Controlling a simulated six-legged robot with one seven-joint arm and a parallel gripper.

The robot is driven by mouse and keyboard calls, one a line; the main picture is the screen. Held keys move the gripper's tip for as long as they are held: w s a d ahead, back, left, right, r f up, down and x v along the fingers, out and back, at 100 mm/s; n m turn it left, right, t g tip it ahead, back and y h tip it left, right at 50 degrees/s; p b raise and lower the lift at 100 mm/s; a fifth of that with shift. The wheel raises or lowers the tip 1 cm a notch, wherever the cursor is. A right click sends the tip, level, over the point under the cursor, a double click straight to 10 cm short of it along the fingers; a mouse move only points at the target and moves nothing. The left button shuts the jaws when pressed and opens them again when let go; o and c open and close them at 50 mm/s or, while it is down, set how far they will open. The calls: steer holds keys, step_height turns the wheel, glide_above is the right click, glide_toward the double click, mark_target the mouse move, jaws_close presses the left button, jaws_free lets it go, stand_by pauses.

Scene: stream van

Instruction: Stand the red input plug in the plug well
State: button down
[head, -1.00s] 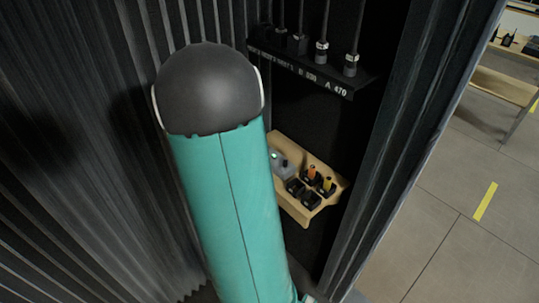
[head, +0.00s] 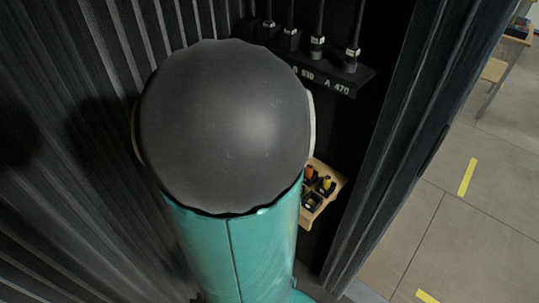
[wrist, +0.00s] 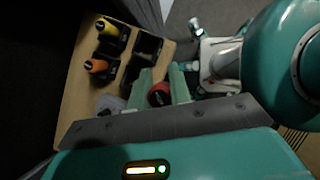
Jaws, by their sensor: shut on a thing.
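In the wrist view my gripper (wrist: 161,80) is shut on the red input plug (wrist: 159,95), which shows as a red round end between the two green fingers. The plug is by the edge of a wooden shelf (wrist: 75,100); its height cannot be told. Beyond the fingers are black square wells that look empty, one farther off (wrist: 147,45) and one nearer (wrist: 133,72). I cannot tell which is the plug well. In the head view my arm hides my gripper and the red plug.
A yellow plug (wrist: 105,27) and an orange plug (wrist: 94,66) stand in neighbouring black wells. A grey object (wrist: 110,102) is partly hidden beside my gripper. Above the shelf, a black labelled rack (head: 325,80) holds several hanging cables. A corrugated wall (head: 60,150) is close on the left.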

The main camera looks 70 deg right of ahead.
steer(key=w+d, duration=0.2)
steer(key=d, duration=0.4)
steer(key=w+d+f, duration=0.1)
steer(key=w+d, duration=0.1)
steer(key=d, duration=0.3)
steer(key=w+d+f, duration=0.1)
steer(key=w+d, duration=0.2)
steer(key=d, duration=0.3)
steer(key=shift+d+f, duration=0.1)
steer(key=shift+d, duration=0.25)
step_height(320, 180, down, 5)
steer(key=shift+r, duration=0.2)
steer(key=shift+d+f, duration=0.15)
steer(key=shift+w+f, duration=0.1)
steer(key=shift+f, duration=0.1)
steer(key=c, duration=1.6)
jaws_free()
steer(key=shift+o, duration=0.2)
